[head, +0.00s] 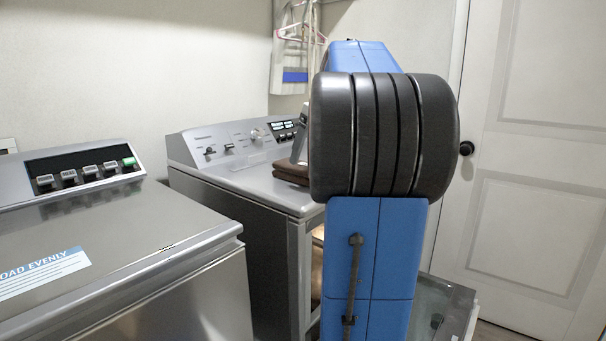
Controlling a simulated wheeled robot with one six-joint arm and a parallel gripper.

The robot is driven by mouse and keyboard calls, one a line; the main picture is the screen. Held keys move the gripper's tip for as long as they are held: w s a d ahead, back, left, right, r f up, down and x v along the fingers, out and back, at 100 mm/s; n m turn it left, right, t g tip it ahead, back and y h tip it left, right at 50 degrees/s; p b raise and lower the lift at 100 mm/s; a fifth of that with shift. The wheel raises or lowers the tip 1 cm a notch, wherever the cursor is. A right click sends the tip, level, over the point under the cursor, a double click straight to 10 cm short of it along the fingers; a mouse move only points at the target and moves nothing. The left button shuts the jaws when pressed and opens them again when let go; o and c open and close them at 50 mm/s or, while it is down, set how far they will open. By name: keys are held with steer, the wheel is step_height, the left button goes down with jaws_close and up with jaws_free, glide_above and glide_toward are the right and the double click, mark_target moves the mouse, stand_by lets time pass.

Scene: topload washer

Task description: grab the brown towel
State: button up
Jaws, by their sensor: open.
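The brown towel (292,171) lies folded on top of the grey machine in the middle of the head view, near its right front part. Its right side is hidden behind my arm. My blue and black arm fills the right centre of the view. Only a small grey part near my gripper (300,142) shows at the arm's left edge, just above the towel. The fingertips are mostly hidden, so I cannot see whether they touch the towel.
A topload washer (120,235) with a label stands at the left front. The middle machine (225,178) has a knob panel at its back. A glass door (452,305) hangs open low at the right. A white door (540,150) and hangers (300,35) are behind.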

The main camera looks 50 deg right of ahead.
mark_target(304, 164)
steer(key=shift+x, duration=3)
steer(key=c, duration=1.3)
